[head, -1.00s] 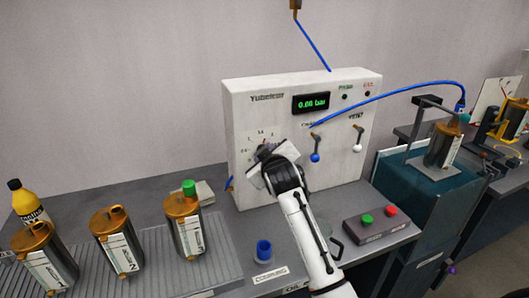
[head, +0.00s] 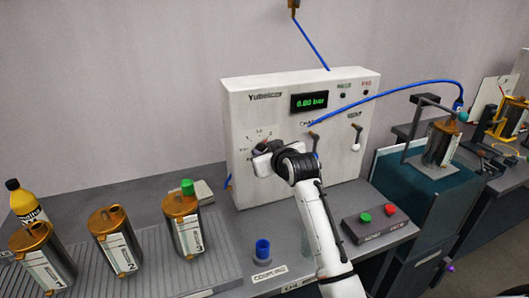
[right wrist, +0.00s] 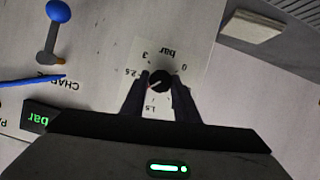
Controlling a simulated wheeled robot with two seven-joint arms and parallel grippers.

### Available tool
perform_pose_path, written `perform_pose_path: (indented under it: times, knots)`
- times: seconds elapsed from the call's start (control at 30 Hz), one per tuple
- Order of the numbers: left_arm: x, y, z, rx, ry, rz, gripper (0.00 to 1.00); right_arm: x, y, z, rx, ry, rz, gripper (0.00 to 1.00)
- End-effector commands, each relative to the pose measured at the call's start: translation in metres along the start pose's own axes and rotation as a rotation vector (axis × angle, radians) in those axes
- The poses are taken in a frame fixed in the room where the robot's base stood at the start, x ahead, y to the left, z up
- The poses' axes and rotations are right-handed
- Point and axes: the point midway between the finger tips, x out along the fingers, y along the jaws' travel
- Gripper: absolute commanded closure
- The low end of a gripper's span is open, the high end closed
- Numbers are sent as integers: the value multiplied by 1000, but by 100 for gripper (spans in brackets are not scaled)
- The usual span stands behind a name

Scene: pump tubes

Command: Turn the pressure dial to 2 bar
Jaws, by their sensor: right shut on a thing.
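The pressure dial is on the front of the white control box (head: 240,110), and its scale (head: 262,134) shows just above my gripper. In the right wrist view its black knob (right wrist: 159,83) stands between my two fingertips, with scale marks around it such as 0, 1.5, 2.5 and 3. My right gripper (head: 259,162) is shut on the dial knob; it also shows in the right wrist view (right wrist: 161,86). My left gripper is not in view.
Two levers hang right of the dial, one with a white ball (head: 356,147); the blue-balled lever (right wrist: 58,11) shows in the right wrist view. Several numbered canisters (head: 116,240) stand at left.

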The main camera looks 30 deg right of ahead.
Motion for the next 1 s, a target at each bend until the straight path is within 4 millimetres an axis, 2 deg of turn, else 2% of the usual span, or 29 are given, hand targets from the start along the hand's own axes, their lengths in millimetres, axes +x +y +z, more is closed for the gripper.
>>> perform_pose_path:
  times: [0.23,0.27,0.33,0.37,0.73,0.87,1.0]
  knots:
    - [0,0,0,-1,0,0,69,1,-1,3,-1,-8,-3,95]
    - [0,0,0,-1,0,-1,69,1,-1,3,-1,-8,-3,67]
    - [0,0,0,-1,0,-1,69,1,-1,3,-1,-7,-2,55]
    - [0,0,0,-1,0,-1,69,0,-1,3,-1,-6,-2,54]
    - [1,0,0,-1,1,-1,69,-5,0,1,-2,-1,0,54]
    - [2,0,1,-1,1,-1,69,-22,0,1,-2,0,0,54]
    - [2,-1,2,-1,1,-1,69,-48,-1,1,-1,0,0,54]
